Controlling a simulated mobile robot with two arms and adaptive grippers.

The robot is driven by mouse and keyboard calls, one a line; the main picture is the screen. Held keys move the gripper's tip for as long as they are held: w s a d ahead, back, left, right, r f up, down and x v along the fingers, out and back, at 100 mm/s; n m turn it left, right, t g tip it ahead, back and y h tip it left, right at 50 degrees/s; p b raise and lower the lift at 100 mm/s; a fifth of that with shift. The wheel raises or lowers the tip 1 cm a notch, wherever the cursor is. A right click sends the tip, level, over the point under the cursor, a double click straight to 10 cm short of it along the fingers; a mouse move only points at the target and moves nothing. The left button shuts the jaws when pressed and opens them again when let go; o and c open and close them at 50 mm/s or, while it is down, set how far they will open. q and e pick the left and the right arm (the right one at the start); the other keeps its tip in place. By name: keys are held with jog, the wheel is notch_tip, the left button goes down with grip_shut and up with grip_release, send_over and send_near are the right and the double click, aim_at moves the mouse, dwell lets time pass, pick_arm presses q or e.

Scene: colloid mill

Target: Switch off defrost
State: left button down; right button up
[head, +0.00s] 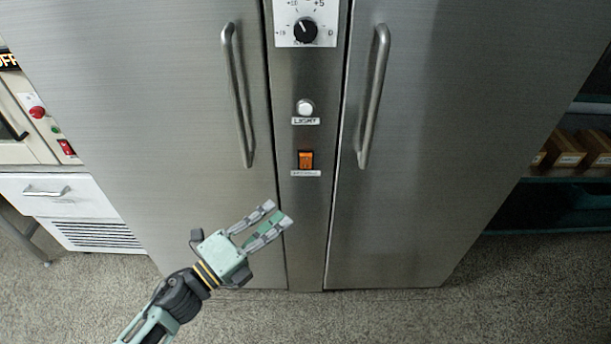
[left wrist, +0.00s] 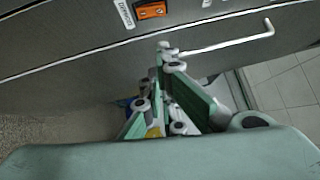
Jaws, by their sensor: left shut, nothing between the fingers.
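The defrost switch (head: 306,159) is a small orange rocker on the narrow steel strip between two fridge doors in the head view, with a label (head: 305,173) below it. In the left wrist view the orange switch (left wrist: 151,10) shows at the top edge, beside its white label (left wrist: 124,13). My left gripper (head: 277,214) is shut and empty, below and a little left of the switch, and apart from it. Its fingers (left wrist: 168,55) point toward the panel in the left wrist view. My right gripper does not show.
Above the switch are a white light button (head: 305,107) and a black dial (head: 305,30). Long door handles stand out at left (head: 237,95) and right (head: 373,95) of the strip. A white drawer unit (head: 62,196) is at left, and a shelf with boxes (head: 566,150) at right.

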aim_at(306, 162)
pick_arm(q)
jog(key=w+a+p+x, duration=0.2)
jog(key=x, duration=1)
jog(key=shift+w+d+r+p, duration=0.2)
jog(key=shift+p, duration=0.1)
jog(key=p, duration=0.3)
jog(key=shift+w+r+n, duration=0.25)
jog(key=shift+n, duration=0.15)
jog(key=shift+s, duration=0.1)
